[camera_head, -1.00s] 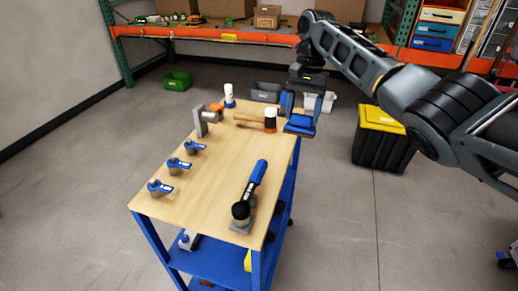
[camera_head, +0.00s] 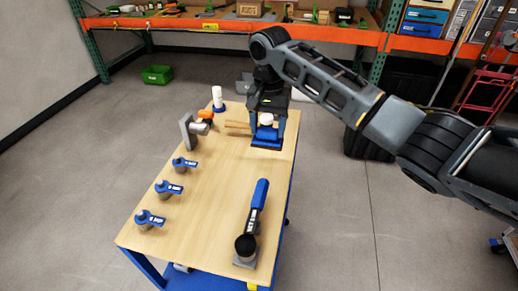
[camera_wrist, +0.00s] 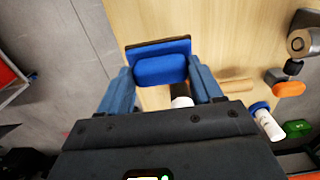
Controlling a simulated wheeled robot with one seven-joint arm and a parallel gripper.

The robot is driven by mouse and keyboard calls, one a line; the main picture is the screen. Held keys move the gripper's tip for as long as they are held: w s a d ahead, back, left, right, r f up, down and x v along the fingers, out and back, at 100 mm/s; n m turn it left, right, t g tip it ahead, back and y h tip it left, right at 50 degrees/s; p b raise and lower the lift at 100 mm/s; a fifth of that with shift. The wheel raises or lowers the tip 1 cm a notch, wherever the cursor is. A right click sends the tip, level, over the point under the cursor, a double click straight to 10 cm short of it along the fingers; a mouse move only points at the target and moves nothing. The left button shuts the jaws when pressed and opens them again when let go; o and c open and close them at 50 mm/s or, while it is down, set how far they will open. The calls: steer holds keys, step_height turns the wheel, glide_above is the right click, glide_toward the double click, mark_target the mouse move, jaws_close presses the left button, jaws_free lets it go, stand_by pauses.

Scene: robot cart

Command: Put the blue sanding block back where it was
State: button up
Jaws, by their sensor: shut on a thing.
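The blue sanding block (camera_head: 266,137) is between the fingers of my gripper (camera_head: 267,125), over the far right part of the cart's wooden top (camera_head: 210,200). In the wrist view the block (camera_wrist: 160,70) is a blue grip on a darker, flat base, and the fingers of my gripper (camera_wrist: 163,85) close on its two ends. I cannot tell how far the block is above the wood. A white-topped item (camera_head: 266,119) stands behind the block, mostly hidden by it and the gripper.
A mallet handle (camera_head: 237,126), an orange-handled tool (camera_head: 206,117), a grey metal piece (camera_head: 188,131) and a white bottle (camera_head: 217,97) are at the far end. Several blue-handled tools (camera_head: 168,188) line the left edge. A blue-and-black tool (camera_head: 252,220) lies front right. The middle is clear.

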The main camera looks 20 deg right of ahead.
steer(key=shift+s+a+f+p, duration=0.15)
steer(key=shift+s+a+f, duration=0.3)
steer(key=shift+f, duration=0.6)
steer(key=shift+s+a+f+p, duration=0.15)
steer(key=shift+s+a+f, duration=0.15)
steer(key=shift+a+f, duration=0.55)
steer(key=shift+s+a+f+p, duration=0.15)
steer(key=shift+s+a+f, duration=0.2)
steer(key=shift+f, duration=0.9)
steer(key=o, duration=1.2)
steer(key=shift+o, duration=0.2)
step_height(320, 180, up, 12)
steer(key=b, duration=0.1)
